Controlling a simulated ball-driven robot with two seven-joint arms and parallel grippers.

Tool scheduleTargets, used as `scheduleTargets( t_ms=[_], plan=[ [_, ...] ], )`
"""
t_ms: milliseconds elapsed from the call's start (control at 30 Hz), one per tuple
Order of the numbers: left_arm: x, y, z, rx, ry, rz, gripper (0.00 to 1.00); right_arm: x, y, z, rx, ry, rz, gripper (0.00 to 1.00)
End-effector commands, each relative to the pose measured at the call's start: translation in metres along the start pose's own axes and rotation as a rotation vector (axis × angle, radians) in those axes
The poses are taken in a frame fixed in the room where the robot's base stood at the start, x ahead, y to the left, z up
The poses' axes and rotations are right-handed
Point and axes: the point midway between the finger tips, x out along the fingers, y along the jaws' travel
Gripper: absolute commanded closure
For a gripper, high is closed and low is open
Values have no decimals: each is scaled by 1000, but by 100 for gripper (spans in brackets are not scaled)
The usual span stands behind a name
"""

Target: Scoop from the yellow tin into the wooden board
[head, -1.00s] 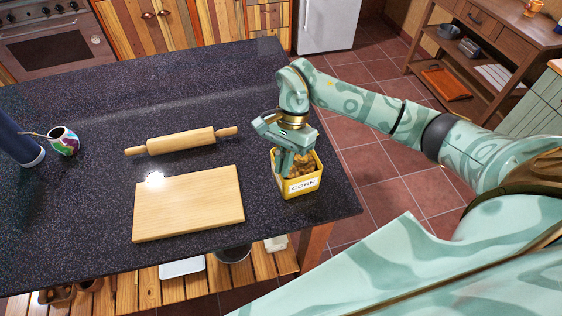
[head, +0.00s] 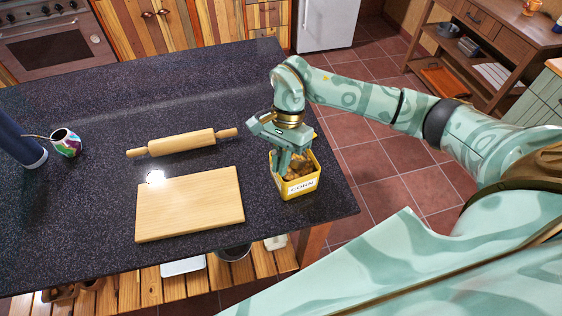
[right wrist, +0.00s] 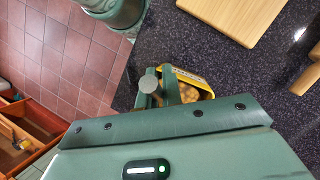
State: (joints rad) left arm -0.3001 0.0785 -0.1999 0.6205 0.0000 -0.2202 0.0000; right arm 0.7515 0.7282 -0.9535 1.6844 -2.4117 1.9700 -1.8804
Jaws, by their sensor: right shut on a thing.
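The yellow tin (head: 301,187), labelled CORN and filled with lumpy brown-gold contents, stands near the counter's right edge. It also shows in the right wrist view (right wrist: 195,79), partly hidden by the gripper. The wooden board (head: 190,204) lies flat and bare to its left; a corner shows in the right wrist view (right wrist: 236,16). My right gripper (head: 283,163) points down at the tin's left side, fingertips at the opening. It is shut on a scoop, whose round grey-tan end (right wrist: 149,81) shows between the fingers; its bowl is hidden.
A rolling pin (head: 182,143) lies behind the board. A colourful cup with a metal straw (head: 66,143) and a dark blue cylinder (head: 20,142) stand at the left. The dark counter (head: 150,100) is clear behind the rolling pin.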

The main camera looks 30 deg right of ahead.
Motion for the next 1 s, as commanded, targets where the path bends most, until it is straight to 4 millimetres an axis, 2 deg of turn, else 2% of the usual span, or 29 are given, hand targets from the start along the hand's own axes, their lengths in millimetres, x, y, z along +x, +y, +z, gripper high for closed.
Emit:
scheduleTargets(
  t_ms=[400,1000],
  plan=[
    [-23,-2,-4,0,5,-2,64,-26,2,13,2,27,-1,100],
    [-60,-4,-10,1,9,-4,64,-43,2,33,29,195,18,100]
  ],
)
